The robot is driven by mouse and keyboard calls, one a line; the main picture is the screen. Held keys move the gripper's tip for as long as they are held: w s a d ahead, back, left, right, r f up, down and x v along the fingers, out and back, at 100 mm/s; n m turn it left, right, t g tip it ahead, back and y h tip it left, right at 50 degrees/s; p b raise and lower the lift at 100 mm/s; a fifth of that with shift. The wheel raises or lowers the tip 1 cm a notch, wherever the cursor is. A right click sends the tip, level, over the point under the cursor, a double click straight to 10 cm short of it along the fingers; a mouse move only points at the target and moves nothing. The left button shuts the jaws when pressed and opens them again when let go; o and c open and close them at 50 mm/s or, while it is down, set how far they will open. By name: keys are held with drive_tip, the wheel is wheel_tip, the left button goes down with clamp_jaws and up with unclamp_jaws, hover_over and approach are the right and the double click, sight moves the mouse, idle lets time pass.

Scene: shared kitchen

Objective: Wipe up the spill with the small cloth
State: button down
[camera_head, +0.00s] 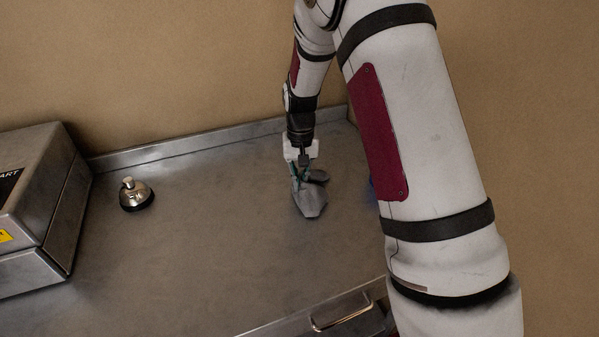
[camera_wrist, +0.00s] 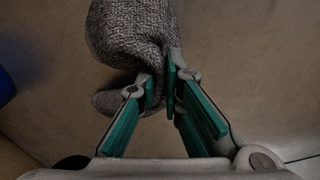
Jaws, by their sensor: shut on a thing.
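The small grey cloth (camera_head: 311,201) is bunched in my gripper (camera_head: 303,172) near the back right of the metal counter. In the wrist view the woven cloth (camera_wrist: 130,38) is pinched between the green-padded fingertips of my gripper (camera_wrist: 162,88), with folds hanging out on the far side. In the head view its lower end is at or just above the counter top; I cannot tell whether it touches. I cannot make out the spill in either view.
A metal counter (camera_head: 190,240) has a raised back edge. A service bell (camera_head: 135,194) stands at the left, beside a metal appliance (camera_head: 35,200). A blue thing (camera_head: 371,187) is mostly hidden behind my arm. A drawer handle (camera_head: 342,314) is at the front. The counter's middle is clear.

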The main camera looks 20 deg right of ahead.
sight(301, 195)
drive_tip(key=shift+f, duration=0.15)
drive_tip(key=c, duration=0.8)
unclamp_jaws()
drive_tip(key=shift+f, duration=0.1)
drive_tip(key=shift+f+b, duration=0.5)
drive_tip(key=shift+f, duration=0.8)
drive_tip(key=shift+s, duration=0.1)
drive_tip(key=c, duration=1.1)
drive_tip(key=shift+s+f, duration=0.1)
drive_tip(key=shift+f, duration=0.1)
clamp_jaws()
drive_tip(key=shift+r, duration=0.45)
